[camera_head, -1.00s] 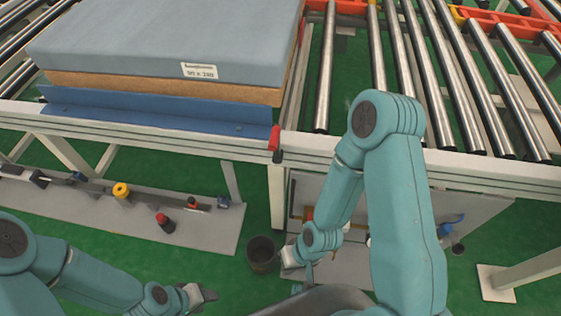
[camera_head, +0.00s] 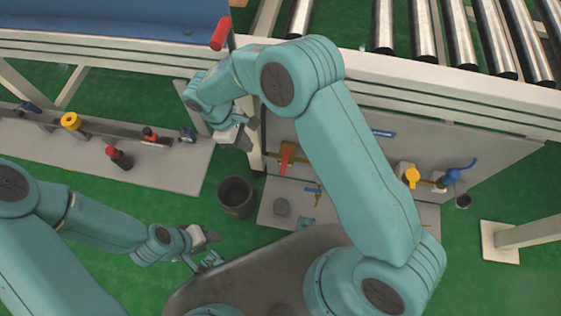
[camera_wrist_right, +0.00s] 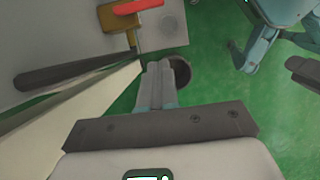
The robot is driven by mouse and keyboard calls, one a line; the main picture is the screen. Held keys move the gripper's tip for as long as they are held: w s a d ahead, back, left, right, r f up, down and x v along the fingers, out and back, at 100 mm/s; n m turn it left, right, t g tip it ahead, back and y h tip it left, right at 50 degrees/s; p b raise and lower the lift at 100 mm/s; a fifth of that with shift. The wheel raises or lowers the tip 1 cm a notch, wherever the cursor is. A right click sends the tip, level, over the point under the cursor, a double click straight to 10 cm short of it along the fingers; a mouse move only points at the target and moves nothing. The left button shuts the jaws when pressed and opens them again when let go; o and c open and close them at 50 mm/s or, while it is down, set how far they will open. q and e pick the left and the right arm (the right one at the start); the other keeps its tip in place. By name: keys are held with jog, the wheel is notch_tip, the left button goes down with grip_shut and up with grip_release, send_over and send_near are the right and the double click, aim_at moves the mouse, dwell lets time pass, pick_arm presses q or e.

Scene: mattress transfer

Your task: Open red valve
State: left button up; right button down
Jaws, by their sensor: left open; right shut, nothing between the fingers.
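The red valve has a red handle (camera_head: 287,158) on a brass body, on the grey panel under the conveyor in the head view. Its red handle and brass body (camera_wrist_right: 118,25) also show at the top left of the right wrist view. My right gripper (camera_head: 243,133) is shut and empty, left of and a little above the red handle, apart from it. My left gripper (camera_head: 209,240) is open and empty at the lower left, away from the panel.
A dark bucket (camera_head: 236,196) stands on the green floor below my right gripper. A yellow valve (camera_head: 411,177) and a blue valve (camera_head: 460,172) are further right on the panel. A white conveyor leg stands close to my right gripper. A red lever (camera_head: 220,33) is at the conveyor edge.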

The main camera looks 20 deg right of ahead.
aim_at(285, 161)
jog(key=s+d+f+b, duration=0.2)
jog(key=d+f, duration=0.4)
jog(key=f, duration=0.3)
jog(key=shift+s+d+b, duration=0.15)
jog(key=shift+s+b, duration=0.25)
jog(key=shift+s, duration=0.5)
